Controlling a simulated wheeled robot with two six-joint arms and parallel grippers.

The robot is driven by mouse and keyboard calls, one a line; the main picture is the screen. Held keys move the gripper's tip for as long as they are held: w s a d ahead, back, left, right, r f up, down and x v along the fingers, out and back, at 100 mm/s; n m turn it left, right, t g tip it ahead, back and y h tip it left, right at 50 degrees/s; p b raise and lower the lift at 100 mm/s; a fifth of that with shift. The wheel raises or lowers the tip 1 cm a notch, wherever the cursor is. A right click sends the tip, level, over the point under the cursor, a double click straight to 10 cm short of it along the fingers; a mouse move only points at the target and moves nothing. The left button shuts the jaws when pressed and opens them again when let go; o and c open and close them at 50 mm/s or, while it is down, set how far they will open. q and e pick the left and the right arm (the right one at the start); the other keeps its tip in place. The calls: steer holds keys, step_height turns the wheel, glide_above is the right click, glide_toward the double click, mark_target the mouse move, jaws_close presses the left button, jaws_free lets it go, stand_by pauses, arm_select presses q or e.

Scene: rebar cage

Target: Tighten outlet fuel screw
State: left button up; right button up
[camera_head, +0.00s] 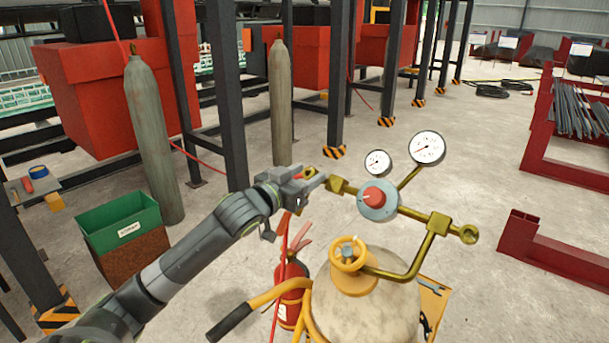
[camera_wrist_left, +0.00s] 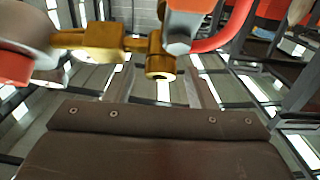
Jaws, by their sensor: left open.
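My left gripper (camera_head: 308,183) is open at the left end of the brass outlet pipe (camera_head: 337,185), close beside the fitting there. A small brass end piece (camera_head: 310,171) shows behind its fingers. In the left wrist view, the brass outlet fitting (camera_wrist_left: 160,60) is near the top centre, with a grey hexagonal nut (camera_wrist_left: 180,48) and red hose (camera_wrist_left: 228,30) beside it. This nut looks like the outlet fuel screw. I cannot tell whether the fingers touch it. The regulator with a red knob (camera_head: 375,196) sits right of the gripper. My right gripper is not in view.
Two gauges (camera_head: 427,147) stand above the regulator. The pale tank (camera_head: 370,310) with a yellow valve (camera_head: 347,253) is below it. A fire extinguisher (camera_head: 291,290) stands left of the tank. A green bin (camera_head: 117,222) and grey cylinders (camera_head: 152,140) are further left.

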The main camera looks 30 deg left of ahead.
arm_select(q)
steer(key=c, duration=1)
steer(key=shift+o, duration=0.2)
